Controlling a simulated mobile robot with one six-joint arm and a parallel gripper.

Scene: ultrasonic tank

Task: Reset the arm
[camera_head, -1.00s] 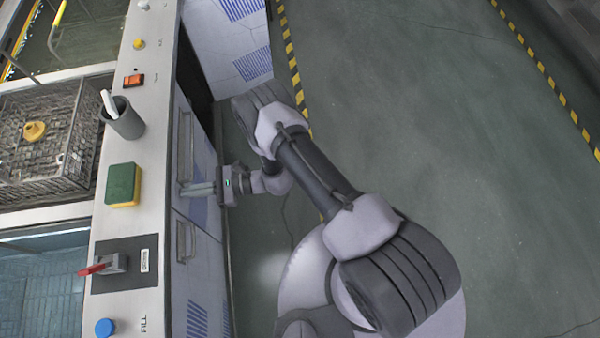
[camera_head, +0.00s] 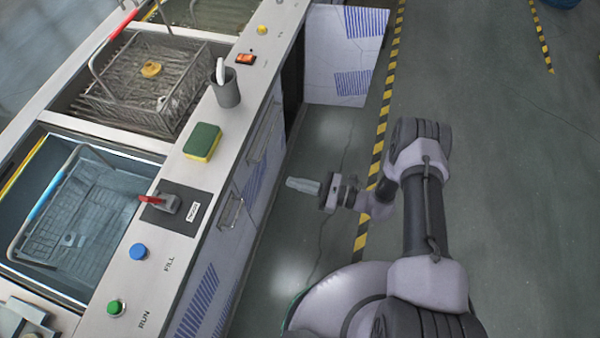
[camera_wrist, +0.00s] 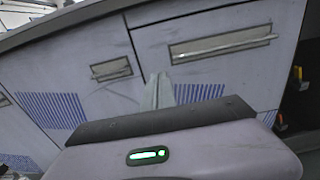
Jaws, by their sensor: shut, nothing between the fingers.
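My gripper (camera_head: 303,186) is shut and empty in the head view. It hangs in the air over the floor, to the right of the ultrasonic tank unit's front and apart from it. My arm folds back from it toward the lower right. In the wrist view my gripper's fingers (camera_wrist: 160,90) are together and point at the cabinet front (camera_wrist: 105,105). The cabinet front has a handle (camera_wrist: 112,69) at left and a longer handle (camera_wrist: 222,46) at right.
An open cabinet door (camera_head: 340,50) stands out at the top. The counter holds a grey cup (camera_head: 226,92), a sponge (camera_head: 202,141), a red lever (camera_head: 152,199), a blue button (camera_head: 138,251) and a green button (camera_head: 115,307). Wire baskets sit in the tanks. The floor (camera_head: 500,140) at right is clear.

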